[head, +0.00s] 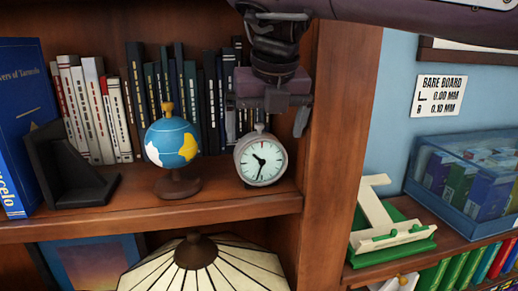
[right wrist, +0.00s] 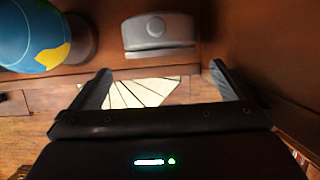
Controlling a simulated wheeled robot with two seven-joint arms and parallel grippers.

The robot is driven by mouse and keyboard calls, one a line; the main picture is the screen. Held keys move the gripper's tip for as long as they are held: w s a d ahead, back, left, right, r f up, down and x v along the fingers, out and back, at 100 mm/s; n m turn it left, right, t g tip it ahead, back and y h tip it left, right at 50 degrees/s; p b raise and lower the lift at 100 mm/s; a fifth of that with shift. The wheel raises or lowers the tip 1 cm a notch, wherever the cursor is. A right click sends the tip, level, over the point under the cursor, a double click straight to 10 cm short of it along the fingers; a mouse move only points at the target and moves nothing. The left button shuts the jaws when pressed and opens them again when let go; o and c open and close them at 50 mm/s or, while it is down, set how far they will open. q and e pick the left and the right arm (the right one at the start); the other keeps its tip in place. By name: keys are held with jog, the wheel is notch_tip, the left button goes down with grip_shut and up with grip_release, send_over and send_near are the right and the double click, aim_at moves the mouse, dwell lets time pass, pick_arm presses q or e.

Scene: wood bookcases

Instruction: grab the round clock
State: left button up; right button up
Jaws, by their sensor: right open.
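The round clock (head: 262,160) has a pale face, dark hands and a grey case. It stands upright on the wood shelf, right of a small globe. My right gripper (head: 267,120) comes down from above in the head view, just over the top of the clock. In the right wrist view, the clock (right wrist: 158,36) shows as a grey rounded body beyond the open, empty fingers of my right gripper (right wrist: 162,76). The fingers appear apart from the clock. My left gripper is not in view.
The blue globe (head: 172,142) on a brown stand is close left of the clock. A row of books (head: 160,90) is behind, and a black bookend (head: 68,170) is at left. A wooden upright (head: 338,130) bounds the right side. A striped lampshade (head: 200,265) is below.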

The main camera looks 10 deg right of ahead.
aim_at(260, 130)
jog(key=w+p, duration=0.1)
jog(key=w, duration=0.2)
jog(key=shift+w, duration=0.1)
jog(key=shift+w+r+p, duration=0.15)
jog(key=shift+w+p, duration=0.35)
jog(key=shift+w, duration=0.05)
jog(key=x, duration=0.5)
jog(key=shift+p, duration=0.3)
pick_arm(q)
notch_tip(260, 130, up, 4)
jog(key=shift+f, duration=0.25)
pick_arm(e)
jog(key=shift+s, duration=0.1)
jog(key=shift+c, duration=1.1)
jog(key=c, duration=0.7)
